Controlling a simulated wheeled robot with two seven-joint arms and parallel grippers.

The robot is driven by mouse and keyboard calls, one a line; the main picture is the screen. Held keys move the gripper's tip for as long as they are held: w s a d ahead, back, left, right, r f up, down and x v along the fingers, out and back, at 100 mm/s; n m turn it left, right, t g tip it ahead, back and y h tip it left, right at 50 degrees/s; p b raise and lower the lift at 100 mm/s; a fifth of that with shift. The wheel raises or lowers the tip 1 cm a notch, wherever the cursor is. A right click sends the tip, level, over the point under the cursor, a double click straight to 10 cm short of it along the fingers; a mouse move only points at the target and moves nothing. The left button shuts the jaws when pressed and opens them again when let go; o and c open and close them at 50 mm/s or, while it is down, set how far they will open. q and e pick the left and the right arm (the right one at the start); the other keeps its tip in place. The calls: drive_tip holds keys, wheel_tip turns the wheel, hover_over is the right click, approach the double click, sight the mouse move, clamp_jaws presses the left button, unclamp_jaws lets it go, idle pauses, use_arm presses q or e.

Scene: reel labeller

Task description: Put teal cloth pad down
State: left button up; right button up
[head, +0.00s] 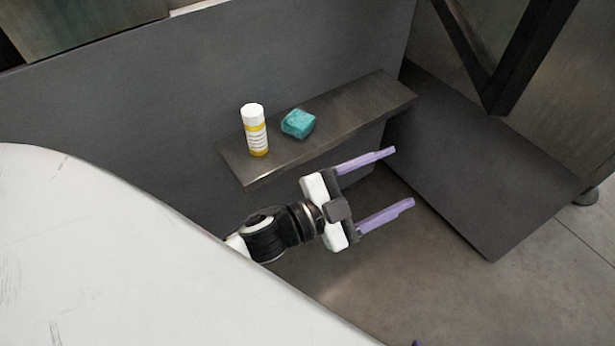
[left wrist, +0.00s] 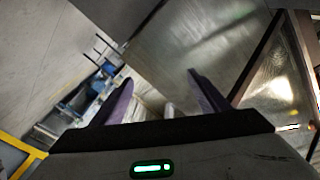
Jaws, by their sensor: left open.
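The teal cloth pad (head: 298,123) lies on a narrow dark shelf (head: 355,108) in the head view, just right of a bottle. My left gripper (head: 402,178) is in front of and below the shelf, to the right of the pad and apart from it. Its two purple fingers are spread wide with nothing between them. The left wrist view also shows the open fingers (left wrist: 155,95), with no pad between them. My right gripper cannot be made out; only a tiny purple bit shows at the bottom edge of the head view.
A white-capped bottle with a yellow and white label (head: 255,130) stands upright on the shelf, left of the pad. The right part of the shelf is bare. A dark panel (head: 485,170) stands right of the gripper. Bare floor (head: 420,270) shows below.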

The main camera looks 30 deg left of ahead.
use_arm(q)
drive_tip(key=s+a+f+n+g+y, duration=0.3)
drive_tip(key=s+f+n, duration=0.2)
drive_tip(key=s+f, duration=0.3)
drive_tip(key=s+a+f+n+g+y, duration=0.3)
drive_tip(key=s+f+n, duration=0.3)
drive_tip(key=f, duration=0.7)
drive_tip(key=s+g, duration=0.1)
drive_tip(key=s, duration=0.1)
drive_tip(key=shift+s, duration=0.4)
drive_tip(key=shift+r, duration=0.1)
